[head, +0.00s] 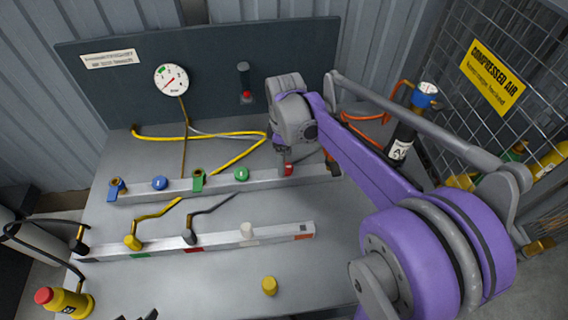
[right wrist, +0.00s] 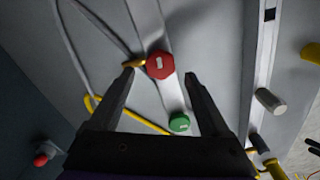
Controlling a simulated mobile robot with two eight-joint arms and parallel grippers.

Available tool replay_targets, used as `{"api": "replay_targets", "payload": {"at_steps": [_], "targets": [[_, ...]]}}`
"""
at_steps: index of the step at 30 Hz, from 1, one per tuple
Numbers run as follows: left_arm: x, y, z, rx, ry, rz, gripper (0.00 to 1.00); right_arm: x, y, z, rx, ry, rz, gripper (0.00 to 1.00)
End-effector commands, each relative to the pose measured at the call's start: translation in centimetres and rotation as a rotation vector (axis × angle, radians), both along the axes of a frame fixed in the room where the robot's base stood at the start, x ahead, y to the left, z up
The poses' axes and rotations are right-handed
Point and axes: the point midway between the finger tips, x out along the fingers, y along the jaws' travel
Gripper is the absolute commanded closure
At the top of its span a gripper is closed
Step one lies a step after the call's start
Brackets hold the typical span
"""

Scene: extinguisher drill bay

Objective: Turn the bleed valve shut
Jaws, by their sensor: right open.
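A red knob (right wrist: 160,65) with a white mark sits on the pale rail (right wrist: 148,28) in the right wrist view. In the head view only a bit of red (head: 288,170) shows at the back rail (head: 222,182), under my right gripper (head: 284,160). In the right wrist view my right gripper (right wrist: 159,78) is open, its fingertips on either side of the red knob; contact cannot be told. A green knob (right wrist: 179,122) is closer to the palm; it also shows in the head view (head: 241,174). Dark tips, apparently my left gripper (head: 140,316), show at the bottom edge. No label identifies the bleed valve.
The back rail also carries a blue knob (head: 160,183). A front rail (head: 210,241) holds hose ends and a white plug (head: 247,231). A yellow cap (head: 270,286) stands on the bench. A gauge (head: 171,79) is on the back panel; a black cylinder (head: 402,140) stands right.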

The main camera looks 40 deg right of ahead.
Motion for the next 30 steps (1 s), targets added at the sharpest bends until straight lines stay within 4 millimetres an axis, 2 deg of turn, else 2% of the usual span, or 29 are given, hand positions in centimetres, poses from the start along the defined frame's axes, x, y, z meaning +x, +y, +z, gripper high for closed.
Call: {"api": "replay_targets", "payload": {"at_steps": [3,6,17,30], "targets": [[0.0,0.0,-0.2,0.0,0.001,0.0,0.31,0.0,0.0,-1.7,0.0,0.0,0.0,0.19],[0.0,0.0,-0.3,0.0,0.001,0.0,0.31,0.0,0.0,-2.5,0.0,0.0,0.0,0.19],[-0.1,0.0,-0.3,0.0,0.001,0.0,0.31,0.0,0.0,-2.8,0.0,0.0,0.0,0.21],[-0.1,0.0,-0.3,0.0,0.001,0.0,0.31,0.0,0.0,-2.8,0.0,0.0,0.0,1.0]]}}
